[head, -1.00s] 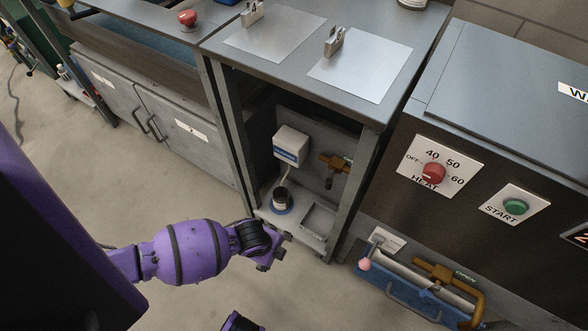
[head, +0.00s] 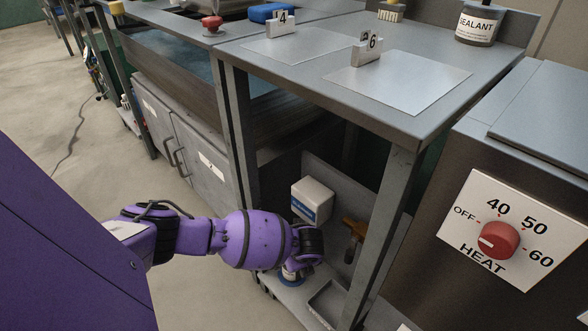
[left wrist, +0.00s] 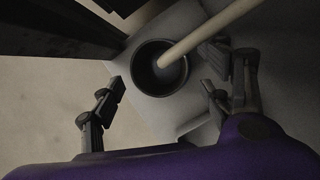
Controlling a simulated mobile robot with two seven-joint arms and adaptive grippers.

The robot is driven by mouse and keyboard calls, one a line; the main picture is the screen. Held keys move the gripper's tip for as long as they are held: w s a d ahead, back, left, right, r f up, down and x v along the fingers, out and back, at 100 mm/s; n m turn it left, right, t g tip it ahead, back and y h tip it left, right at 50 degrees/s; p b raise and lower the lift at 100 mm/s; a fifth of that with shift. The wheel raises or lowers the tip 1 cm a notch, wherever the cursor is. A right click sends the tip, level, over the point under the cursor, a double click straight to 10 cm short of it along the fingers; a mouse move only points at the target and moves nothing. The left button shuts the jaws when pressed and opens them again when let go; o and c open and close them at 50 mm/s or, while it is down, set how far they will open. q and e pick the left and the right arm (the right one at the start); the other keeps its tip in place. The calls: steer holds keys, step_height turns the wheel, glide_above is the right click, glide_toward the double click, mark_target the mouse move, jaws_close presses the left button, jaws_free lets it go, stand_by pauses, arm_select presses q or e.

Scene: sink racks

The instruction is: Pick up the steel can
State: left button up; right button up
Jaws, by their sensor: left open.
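A round, open-topped can (head: 291,273) with a pale band stands on the low shelf under the bench, in the head view. My left gripper (head: 305,250) is over it and hides much of it. My right gripper is out of view.
Bench legs (head: 384,235) flank the opening. A sealant tin (head: 478,25) stands on the bench top.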

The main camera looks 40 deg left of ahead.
arm_select(q)
steer(key=b+x, duration=0.2)
steer(key=x, duration=0.2)
steer(key=shift+f, duration=0.15)
steer(key=c, duration=1.3)
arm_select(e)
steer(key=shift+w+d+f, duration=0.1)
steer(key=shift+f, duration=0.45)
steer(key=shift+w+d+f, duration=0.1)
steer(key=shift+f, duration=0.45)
